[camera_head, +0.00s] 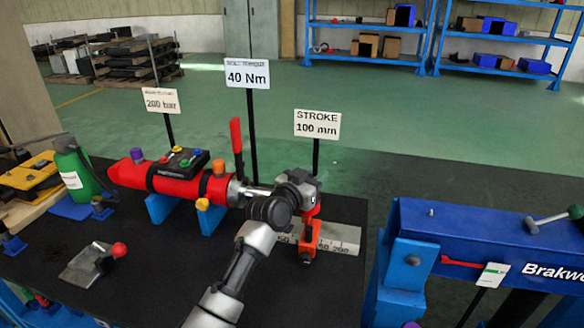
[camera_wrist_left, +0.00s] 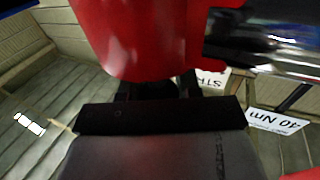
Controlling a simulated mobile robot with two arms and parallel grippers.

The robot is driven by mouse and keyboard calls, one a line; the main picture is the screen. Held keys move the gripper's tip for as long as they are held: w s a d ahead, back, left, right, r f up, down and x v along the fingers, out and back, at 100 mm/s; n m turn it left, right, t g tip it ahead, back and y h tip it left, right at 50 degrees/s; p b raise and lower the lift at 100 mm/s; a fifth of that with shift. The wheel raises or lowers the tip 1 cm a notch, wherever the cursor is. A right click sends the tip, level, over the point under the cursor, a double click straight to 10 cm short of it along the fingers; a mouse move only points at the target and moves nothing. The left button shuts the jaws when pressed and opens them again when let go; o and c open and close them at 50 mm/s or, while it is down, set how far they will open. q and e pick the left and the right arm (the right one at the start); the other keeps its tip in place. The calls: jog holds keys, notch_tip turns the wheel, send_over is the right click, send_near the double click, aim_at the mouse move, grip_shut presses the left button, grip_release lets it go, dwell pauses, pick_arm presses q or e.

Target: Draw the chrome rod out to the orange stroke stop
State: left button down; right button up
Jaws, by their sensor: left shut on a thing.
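The red cylinder (camera_head: 165,180) lies on blue supports on the black bench. Its chrome rod (camera_head: 258,190) sticks out to the right and also shows in the left wrist view (camera_wrist_left: 265,45). My left gripper (camera_head: 306,196) is at the rod's outer end. It is shut on the red rod end (camera_wrist_left: 140,40), which fills the top of the left wrist view; the fingertips are mostly hidden. The orange stroke stop (camera_head: 310,240) stands just below the gripper, beside a pale scale (camera_head: 342,237). Whether rod end and stop touch cannot be told. My right gripper is not in view.
Signs on posts stand behind the cylinder: "40 Nm" (camera_head: 247,73), "STROKE 100 mm" (camera_head: 317,124) and "200 bar" (camera_head: 161,100). A green bottle (camera_head: 76,172) stands at left. A red-knobbed lever block (camera_head: 92,264) lies in front. A blue crane beam (camera_head: 480,235) is at right.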

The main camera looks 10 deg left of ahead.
pick_arm(q)
jog(key=shift+d+f, duration=0.1)
jog(key=shift+d, duration=0.1)
jog(key=c, duration=1.2)
grip_release()
jog(key=o, duration=0.4)
jog(key=shift+d, duration=0.15)
jog(key=shift+a, duration=0.2)
jog(key=shift+s+a, duration=0.1)
jog(key=shift+s, duration=0.1)
jog(key=v, duration=1)
jog(key=shift+s, duration=0.2)
